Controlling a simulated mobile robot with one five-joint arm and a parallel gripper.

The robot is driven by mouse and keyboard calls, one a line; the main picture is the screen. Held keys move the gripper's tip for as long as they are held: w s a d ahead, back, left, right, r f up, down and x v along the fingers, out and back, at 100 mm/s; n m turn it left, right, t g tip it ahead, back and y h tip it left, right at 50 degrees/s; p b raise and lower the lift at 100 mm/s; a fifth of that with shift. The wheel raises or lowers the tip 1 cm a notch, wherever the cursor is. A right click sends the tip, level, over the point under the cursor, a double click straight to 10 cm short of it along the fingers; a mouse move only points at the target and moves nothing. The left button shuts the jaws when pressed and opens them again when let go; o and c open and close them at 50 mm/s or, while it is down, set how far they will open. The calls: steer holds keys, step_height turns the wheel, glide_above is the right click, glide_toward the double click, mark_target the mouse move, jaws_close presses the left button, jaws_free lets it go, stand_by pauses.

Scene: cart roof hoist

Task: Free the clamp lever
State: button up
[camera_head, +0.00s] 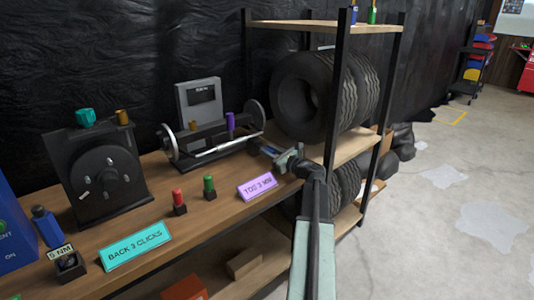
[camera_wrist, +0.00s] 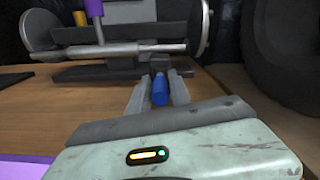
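A blue, rounded handle (camera_wrist: 160,90) lies between the two fingers of my gripper (camera_wrist: 160,80) in the wrist view; it looks like the clamp lever's end. The fingers lie close along both its sides; whether they press on it is unclear. Just beyond stands the wheel rig (camera_wrist: 125,48), with a silver bar, a purple knob (camera_wrist: 94,8) and a disc at each end. In the head view the rig (camera_head: 215,138) stands on the wooden bench, and my gripper (camera_head: 275,153) is at its right end, low over the bench. The handle is hard to make out there.
A purple sign (camera_head: 257,187) and red (camera_head: 179,200) and green (camera_head: 209,187) pegs stand left of my arm. A teal sign (camera_head: 134,249) and a black dial box (camera_head: 103,173) are farther left. Tyres (camera_head: 318,95) on a black-post rack stand close on the right.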

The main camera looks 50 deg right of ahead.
jaws_close()
stand_by(1.1)
